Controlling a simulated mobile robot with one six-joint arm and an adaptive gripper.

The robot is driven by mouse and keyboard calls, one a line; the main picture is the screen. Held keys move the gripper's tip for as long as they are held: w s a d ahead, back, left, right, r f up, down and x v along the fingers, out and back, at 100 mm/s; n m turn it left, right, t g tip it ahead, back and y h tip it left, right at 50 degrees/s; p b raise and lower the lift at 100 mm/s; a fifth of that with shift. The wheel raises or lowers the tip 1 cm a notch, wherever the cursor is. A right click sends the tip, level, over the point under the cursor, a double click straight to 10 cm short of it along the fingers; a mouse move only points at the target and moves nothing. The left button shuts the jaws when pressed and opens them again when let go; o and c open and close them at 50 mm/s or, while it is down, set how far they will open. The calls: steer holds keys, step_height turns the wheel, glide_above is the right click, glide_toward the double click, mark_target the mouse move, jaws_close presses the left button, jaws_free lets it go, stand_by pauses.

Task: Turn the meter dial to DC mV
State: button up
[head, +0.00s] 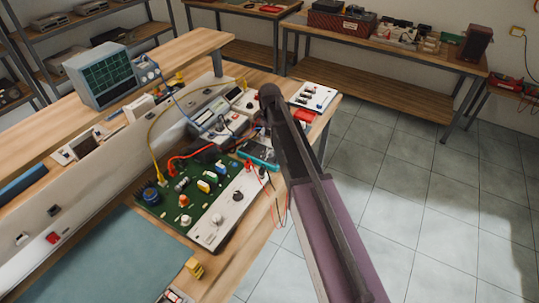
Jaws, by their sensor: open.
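Bench instruments crowd the right end of the wooden workbench. One is a grey box with a dark display (212,130) and leads on its front. Behind it a light instrument with a dark knob (243,100) is partly covered by my arm. A teal item (260,157) lies at the bench's right side, also partly covered. I cannot tell which one is the meter, and no dial marking is readable. My dark arm reaches up from the bottom over the bench's right edge. I cannot make out its fingers; they seem hidden behind the arm.
A green circuit board (190,190) with a white knobbed panel (232,208) lies in front. Red and yellow leads cross the bench. A teal mat (110,255) is clear. An oscilloscope (100,76) stands on the raised shelf. The tiled floor (410,190) at right is open.

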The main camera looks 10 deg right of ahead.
mark_target(269, 151)
steer(key=shift+f+b, duration=3.5)
steer(key=shift+f, duration=0.35)
jaws_close()
